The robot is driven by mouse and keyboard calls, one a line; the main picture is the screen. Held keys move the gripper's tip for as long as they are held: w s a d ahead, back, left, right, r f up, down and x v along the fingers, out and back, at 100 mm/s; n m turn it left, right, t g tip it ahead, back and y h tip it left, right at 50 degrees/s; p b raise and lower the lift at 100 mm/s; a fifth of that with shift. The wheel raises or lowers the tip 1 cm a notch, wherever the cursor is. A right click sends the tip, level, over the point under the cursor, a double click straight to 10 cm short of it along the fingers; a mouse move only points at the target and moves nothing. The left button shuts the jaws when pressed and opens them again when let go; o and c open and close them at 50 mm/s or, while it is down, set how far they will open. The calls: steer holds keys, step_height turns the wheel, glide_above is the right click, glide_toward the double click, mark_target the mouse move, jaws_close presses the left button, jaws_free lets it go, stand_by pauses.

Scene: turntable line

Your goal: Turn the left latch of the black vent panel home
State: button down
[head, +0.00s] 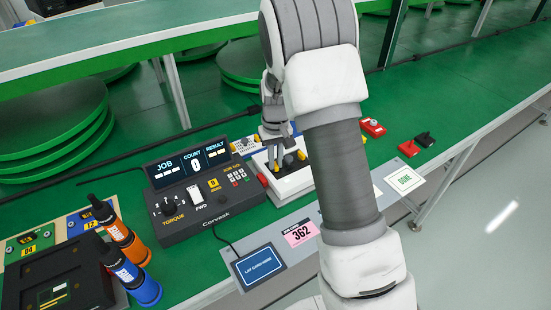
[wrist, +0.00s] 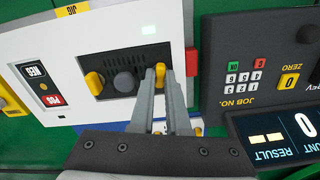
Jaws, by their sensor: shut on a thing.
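The black vent panel (wrist: 126,68) is set in a white fixture (wrist: 60,45), seen close up in the wrist view. It has a dark round knob (wrist: 124,82) in its middle and a yellow latch on each side. My gripper (wrist: 160,72) is shut on the latch on the console side (wrist: 161,68), which lies at the right in the wrist view. The other yellow latch (wrist: 95,83) stands free, slightly tilted. In the head view my gripper (head: 277,145) points down over the white fixture (head: 292,184), and my arm hides part of it.
The dark torque console (head: 205,190) stands close beside the fixture. A red button (wrist: 191,62) is on the fixture's side. Orange (head: 127,238) and blue (head: 135,278) bottle-like tools stand at the left. Red and black parts (head: 409,148) lie to the right on the green bench.

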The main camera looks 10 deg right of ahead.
steer(key=m+p, duration=0.1)
steer(key=m, duration=0.2)
steer(key=shift+m, duration=0.3)
steer(key=shift+m+p, duration=0.6)
steer(key=shift+m, duration=1.2)
steer(key=c, duration=0.9)
jaws_free()
step_height(320, 180, up, 17)
steer(key=shift+r+p, duration=0.2)
steer(key=shift+p, duration=0.95)
